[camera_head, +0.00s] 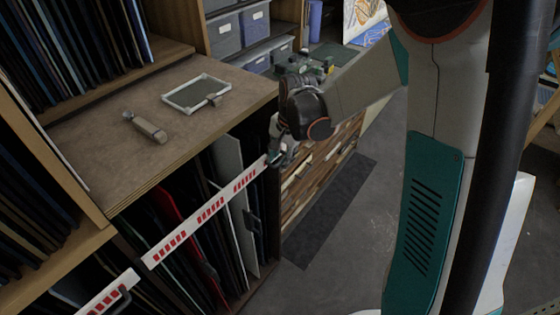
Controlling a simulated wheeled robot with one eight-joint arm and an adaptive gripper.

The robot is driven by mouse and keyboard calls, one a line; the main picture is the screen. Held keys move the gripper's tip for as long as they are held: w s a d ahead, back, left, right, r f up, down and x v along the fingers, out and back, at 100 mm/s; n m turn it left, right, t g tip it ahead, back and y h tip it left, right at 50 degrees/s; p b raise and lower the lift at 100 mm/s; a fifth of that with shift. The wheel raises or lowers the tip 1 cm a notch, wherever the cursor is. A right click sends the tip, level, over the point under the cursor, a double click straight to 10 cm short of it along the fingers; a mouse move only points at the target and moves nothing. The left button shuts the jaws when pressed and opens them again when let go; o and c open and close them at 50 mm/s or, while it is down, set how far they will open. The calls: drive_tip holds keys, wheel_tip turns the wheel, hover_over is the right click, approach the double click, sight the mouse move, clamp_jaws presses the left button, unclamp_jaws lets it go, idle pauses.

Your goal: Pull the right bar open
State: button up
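The right bar (208,213) is a white strip with red marks. It runs slantwise across the front of a low rack of upright panels. A second, similar bar (108,293) is at the lower left, with a dark handle (119,300) near its right end; a gap separates the two bars. My gripper (277,156) is at the upper right end of the right bar, close to it or touching it. My wrist hides part of the gripper, and the fingers are too small and dark to tell whether they hold the bar's end.
A wooden counter (90,165) above the rack holds a small framed panel (198,94) and a small grey tool (145,127). Grey bins (224,36) stand on shelves behind. A dark mat (325,215) and clear floor lie to the right of the rack.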

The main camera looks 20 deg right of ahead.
drive_tip(key=shift+w+f, duration=0.1)
drive_tip(key=shift+f, duration=0.4)
clamp_jaws()
